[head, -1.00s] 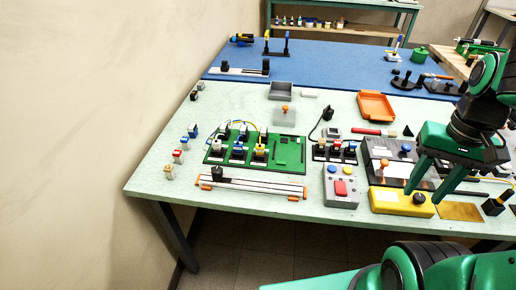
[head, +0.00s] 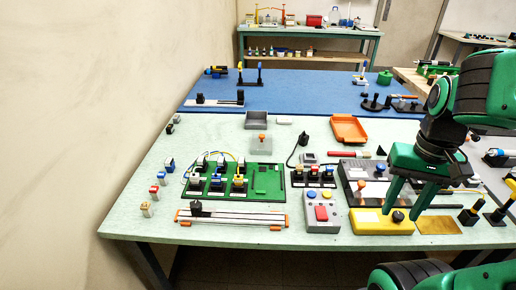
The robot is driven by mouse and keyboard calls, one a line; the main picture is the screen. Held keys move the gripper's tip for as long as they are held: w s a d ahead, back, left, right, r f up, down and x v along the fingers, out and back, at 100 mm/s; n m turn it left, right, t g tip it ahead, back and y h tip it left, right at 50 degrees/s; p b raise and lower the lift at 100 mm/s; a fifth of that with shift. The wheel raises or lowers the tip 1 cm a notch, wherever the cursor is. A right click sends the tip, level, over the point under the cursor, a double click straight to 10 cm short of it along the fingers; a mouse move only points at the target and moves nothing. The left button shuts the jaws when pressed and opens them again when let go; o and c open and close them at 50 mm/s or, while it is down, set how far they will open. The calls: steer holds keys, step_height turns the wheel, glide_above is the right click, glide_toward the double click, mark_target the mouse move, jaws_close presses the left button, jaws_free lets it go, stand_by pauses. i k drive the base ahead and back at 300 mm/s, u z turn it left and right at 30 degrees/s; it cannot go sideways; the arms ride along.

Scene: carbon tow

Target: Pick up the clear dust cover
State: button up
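The clear dust cover (head: 262,145) looks like a small pale see-through box with an orange knob on top. It sits on the light green tabletop, behind the green circuit board and in front of the grey open tray. My gripper (head: 400,213) is at the right of the view, pointing down with its two green fingers apart and nothing between them. It is in front of and well to the right of the cover, over or near the yellow box (head: 368,224); its exact height is unclear.
The green board (head: 268,183) with plugs stands in front of the cover. A grey tray (head: 257,118) is behind it, and an orange tray (head: 349,128) is to the right. A black upright part (head: 303,140) stands nearby. A wall runs along the left.

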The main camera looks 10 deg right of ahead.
mark_target(261, 144)
steer(key=k, duration=1.2)
steer(key=u, duration=0.35)
steer(key=i, duration=1.55)
steer(key=z, duration=0.5)
